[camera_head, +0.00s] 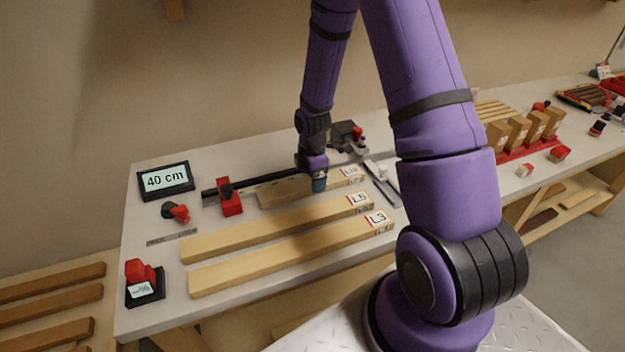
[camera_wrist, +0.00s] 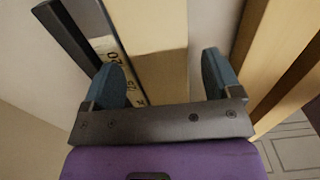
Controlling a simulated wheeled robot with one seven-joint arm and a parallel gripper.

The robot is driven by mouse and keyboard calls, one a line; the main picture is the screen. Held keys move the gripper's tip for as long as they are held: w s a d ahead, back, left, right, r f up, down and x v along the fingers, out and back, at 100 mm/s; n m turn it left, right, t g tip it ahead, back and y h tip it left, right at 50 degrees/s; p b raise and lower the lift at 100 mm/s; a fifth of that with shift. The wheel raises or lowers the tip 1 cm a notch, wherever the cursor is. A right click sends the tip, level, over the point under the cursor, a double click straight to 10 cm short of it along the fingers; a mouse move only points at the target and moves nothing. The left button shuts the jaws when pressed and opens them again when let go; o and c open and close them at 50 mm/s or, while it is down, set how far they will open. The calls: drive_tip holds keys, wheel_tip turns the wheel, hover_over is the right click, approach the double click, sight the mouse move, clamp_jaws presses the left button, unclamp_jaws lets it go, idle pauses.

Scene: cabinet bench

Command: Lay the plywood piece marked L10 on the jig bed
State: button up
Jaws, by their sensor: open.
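A pale plywood piece (camera_head: 285,191) lies along a black rail on the bench, with a white label at its right end that is too small to read surely. Two longer pieces, marked L5 (camera_head: 270,229) and L3 (camera_head: 280,260), lie in front of it. My gripper (camera_head: 318,184) is low over the back piece, near its labelled end. In the wrist view my gripper (camera_wrist: 163,82) is open, its blue-grey fingers on either side of a pale piece (camera_wrist: 150,42), with gaps showing. The black rail (camera_head: 270,183) carries a red block (camera_head: 230,197) at its left. I cannot tell which part is the jig bed.
A display reading 40 cm (camera_head: 166,180) stands at the back left. Red-handled tools (camera_head: 177,211) and a red device (camera_head: 142,279) sit at the left. A metal tool (camera_head: 381,183) lies right of the rail.

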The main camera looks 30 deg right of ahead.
drive_tip(key=s+a+r+m+t, duration=0.1)
drive_tip(key=s+r+m, duration=0.15)
drive_tip(key=r, duration=0.75)
drive_tip(key=s+a+r+m+t+h, duration=0.1)
drive_tip(key=s+a+r+m, duration=0.15)
drive_tip(key=r, duration=0.65)
drive_tip(key=s+a+r+m, duration=0.1)
drive_tip(key=s+r+m, duration=0.15)
drive_tip(key=r, duration=0.75)
drive_tip(key=s+a+r+m+t, duration=0.1)
drive_tip(key=s+r+m, duration=0.3)
drive_tip(key=s, duration=0.5)
drive_tip(key=s+a+r+m+t+y, duration=0.1)
drive_tip(key=s+a+r+m+t, duration=0.1)
drive_tip(key=s, duration=0.7)
wheel_tip(320, 180, up, 4)
drive_tip(key=shift+a+f+m, duration=0.2)
drive_tip(key=shift+a+m, duration=0.3)
drive_tip(key=shift+m, duration=0.65)
